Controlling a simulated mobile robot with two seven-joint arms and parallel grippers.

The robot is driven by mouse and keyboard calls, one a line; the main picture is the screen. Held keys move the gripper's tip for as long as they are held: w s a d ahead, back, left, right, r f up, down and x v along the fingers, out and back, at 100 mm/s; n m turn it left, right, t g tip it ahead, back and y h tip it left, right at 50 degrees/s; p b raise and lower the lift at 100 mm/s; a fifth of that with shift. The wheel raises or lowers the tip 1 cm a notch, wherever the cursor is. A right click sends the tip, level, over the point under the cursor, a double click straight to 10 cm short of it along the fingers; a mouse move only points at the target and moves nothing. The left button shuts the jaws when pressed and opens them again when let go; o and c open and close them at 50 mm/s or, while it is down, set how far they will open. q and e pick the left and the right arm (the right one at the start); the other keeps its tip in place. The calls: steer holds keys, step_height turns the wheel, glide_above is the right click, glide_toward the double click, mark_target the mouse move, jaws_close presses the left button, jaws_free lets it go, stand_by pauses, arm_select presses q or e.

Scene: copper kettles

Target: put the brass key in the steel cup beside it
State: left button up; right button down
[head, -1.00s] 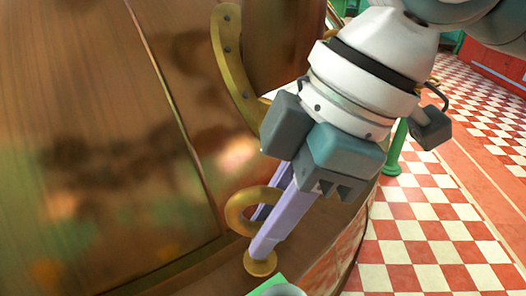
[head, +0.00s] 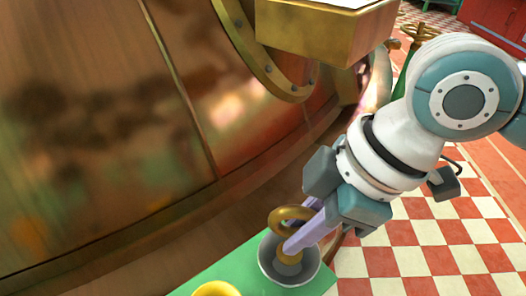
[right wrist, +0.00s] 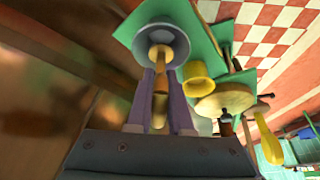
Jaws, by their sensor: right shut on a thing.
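My right gripper (head: 293,243), with purple fingers, is shut on the brass key. The key's ring (head: 292,214) sticks out beside the fingers, and its round end shows within the mouth of the steel cup (head: 312,276). The right wrist view shows the key (right wrist: 161,82) between the fingers, its far end in line with the opening of the cup (right wrist: 143,40). I cannot tell how deep the key reaches or whether it touches the cup. The cup stands upright on a green surface (head: 228,268). My left gripper is not in view.
A yellow cup (head: 215,290) stands left of the steel cup. A large copper kettle wall (head: 90,130) fills the left, and a brass-coloured box (head: 325,38) juts out above. The right wrist view shows a round wooden board (right wrist: 225,99) and a yellow-handled thing (right wrist: 267,135).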

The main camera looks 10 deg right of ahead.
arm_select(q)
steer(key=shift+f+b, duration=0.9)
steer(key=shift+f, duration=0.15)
arm_select(e)
steer(key=shift+f, duration=2.45)
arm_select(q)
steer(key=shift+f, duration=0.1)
arm_select(e)
steer(key=shift+f, duration=0.1)
steer(key=c, duration=1.1)
jaws_free()
